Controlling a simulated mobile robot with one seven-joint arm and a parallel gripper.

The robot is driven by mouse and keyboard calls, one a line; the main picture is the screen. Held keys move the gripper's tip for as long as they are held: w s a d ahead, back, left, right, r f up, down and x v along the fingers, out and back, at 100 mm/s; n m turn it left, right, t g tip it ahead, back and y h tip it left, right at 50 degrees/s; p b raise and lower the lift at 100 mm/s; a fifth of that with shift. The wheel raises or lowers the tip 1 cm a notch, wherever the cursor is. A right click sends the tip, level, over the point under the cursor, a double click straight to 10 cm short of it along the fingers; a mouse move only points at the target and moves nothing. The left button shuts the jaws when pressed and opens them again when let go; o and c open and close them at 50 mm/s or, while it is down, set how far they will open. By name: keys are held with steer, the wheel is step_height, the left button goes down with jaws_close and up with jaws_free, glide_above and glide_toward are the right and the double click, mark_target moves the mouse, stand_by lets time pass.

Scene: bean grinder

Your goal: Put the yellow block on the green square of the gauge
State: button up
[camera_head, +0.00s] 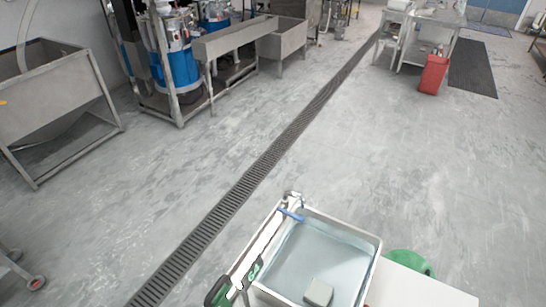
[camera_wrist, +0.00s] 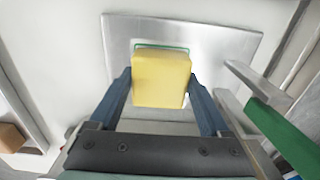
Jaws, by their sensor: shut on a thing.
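The yellow block (camera_wrist: 160,80) sits between the two blue fingers of my gripper (camera_wrist: 160,88) in the wrist view. My gripper is shut on it. Behind the block is a flat grey metal plate (camera_wrist: 225,45), which looks like the gauge. A thin green outline, the green square (camera_wrist: 162,45), shows just above the block's top edge. The block covers most of this square. I cannot tell whether the block touches the plate. I cannot make out the gripper or the yellow block in the head view.
In the head view, a metal tray (camera_head: 345,232) at the bottom holds a small pale block (camera_head: 318,292). A green round object (camera_head: 410,262) and a white surface (camera_head: 415,288) stand beside it. In the wrist view, a green bar (camera_wrist: 285,135) lies right of my gripper.

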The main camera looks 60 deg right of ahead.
steer(key=shift+f, duration=0.2)
steer(key=o, duration=1.4)
steer(key=shift+c, duration=0.2)
step_height(320, 180, up, 12)
steer(key=shift+r, duration=0.2)
